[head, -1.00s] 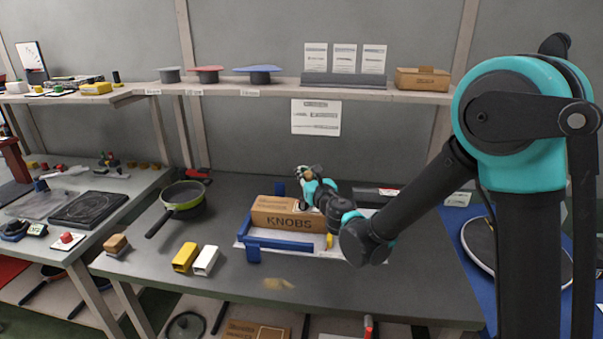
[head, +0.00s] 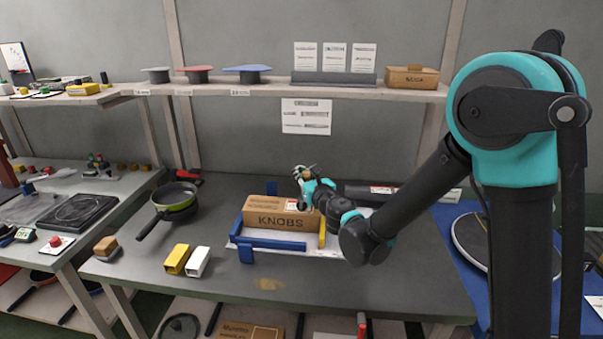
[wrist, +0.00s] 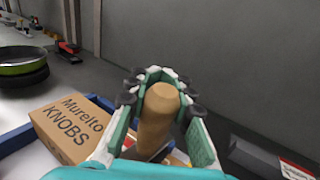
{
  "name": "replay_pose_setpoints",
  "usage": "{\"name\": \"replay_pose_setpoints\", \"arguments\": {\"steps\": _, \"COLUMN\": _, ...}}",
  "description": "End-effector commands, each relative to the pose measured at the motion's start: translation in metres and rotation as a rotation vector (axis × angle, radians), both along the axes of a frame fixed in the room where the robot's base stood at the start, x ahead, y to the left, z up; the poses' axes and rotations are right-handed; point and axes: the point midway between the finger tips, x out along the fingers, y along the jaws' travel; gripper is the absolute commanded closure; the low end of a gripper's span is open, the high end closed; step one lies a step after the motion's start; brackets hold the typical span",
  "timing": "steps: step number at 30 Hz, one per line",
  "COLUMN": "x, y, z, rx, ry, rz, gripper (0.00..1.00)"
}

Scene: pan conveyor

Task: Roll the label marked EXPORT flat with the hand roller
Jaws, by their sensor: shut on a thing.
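My gripper (head: 304,176) is above the right part of the cardboard box marked KNOBS (head: 272,219) in the head view. In the wrist view my gripper (wrist: 160,82) is shut around a rounded wooden handle (wrist: 157,112), which I take to be the hand roller's. The roller's lower end is hidden by the handle and fingers. The KNOBS box (wrist: 68,128) is to the left of the fingers in the wrist view. A small red and white label (head: 291,204) shows below the gripper at the box; its wording is too small to read.
A blue frame (head: 270,243) with a yellow bar (head: 322,232) surrounds the box. A dark bar with a red and white label (head: 383,189) lies to the right. Yellow (head: 177,259) and white (head: 198,262) blocks and a pan (head: 174,197) stand to the left.

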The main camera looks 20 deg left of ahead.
Motion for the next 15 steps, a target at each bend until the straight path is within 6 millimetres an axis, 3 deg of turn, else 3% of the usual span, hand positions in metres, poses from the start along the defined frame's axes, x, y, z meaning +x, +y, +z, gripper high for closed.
{"name": "replay_pose_setpoints", "arguments": {"steps": 15, "x": -0.006, "y": 0.019, "z": 0.001, "rx": 0.001, "ry": 0.001, "rz": 0.002, "gripper": 1.0}}
